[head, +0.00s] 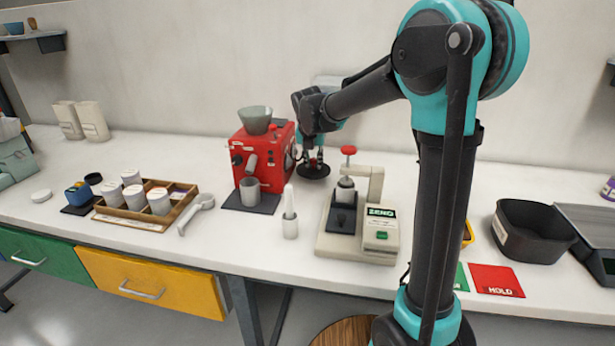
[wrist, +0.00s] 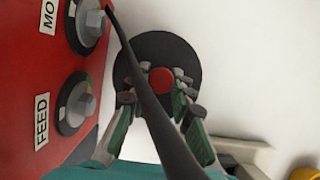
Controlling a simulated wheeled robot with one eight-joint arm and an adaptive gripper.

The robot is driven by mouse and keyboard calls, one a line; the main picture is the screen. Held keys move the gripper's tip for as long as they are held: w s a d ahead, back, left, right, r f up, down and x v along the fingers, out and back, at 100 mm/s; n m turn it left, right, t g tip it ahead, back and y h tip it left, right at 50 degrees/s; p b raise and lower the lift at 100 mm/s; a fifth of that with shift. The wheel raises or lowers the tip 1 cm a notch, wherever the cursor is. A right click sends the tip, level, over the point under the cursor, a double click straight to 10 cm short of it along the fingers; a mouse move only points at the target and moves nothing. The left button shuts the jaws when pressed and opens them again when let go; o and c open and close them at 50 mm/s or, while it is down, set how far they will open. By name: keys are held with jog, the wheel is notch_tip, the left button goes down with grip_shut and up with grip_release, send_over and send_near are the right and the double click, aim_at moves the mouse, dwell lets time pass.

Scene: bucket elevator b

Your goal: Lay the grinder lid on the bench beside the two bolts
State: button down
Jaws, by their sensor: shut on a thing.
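The grinder lid is a dark round disc with a red knob in the middle. It shows in the wrist view (wrist: 150,50) and, small, in the head view (head: 313,172), just right of the red grinder (head: 250,155). My gripper (wrist: 160,92) is shut on the lid at its red knob; in the head view my gripper (head: 313,160) is above the disc. I cannot tell whether the lid touches the bench (head: 150,150). I cannot make out two loose bolts on the bench. The wrist view shows two round grey knobs (wrist: 77,105) on the red face.
A press-like machine (head: 360,215) with a red knob stands close to the right. A grey cup (head: 249,187) is at the grinder's front and a white holder (head: 290,225) is nearer the edge. A dark strip (wrist: 150,85) crosses the wrist view. Bench behind the lid looks clear.

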aim_at(307, 175)
notch_tip(307, 175, down, 2)
jog(key=shift+f, duration=0.2)
jog(key=s+a, duration=0.1)
jog(key=s, duration=0.1)
jog(key=s+a, duration=0.1)
jog(key=shift+s, duration=0.4)
jog(key=shift+w+f, duration=0.1)
jog(key=shift+f, duration=0.45)
jog(key=shift+f, duration=0.15)
jog(key=c, duration=1.3)
grip_release()
jog(key=v, duration=1.2)
jog(key=shift+w, duration=0.1)
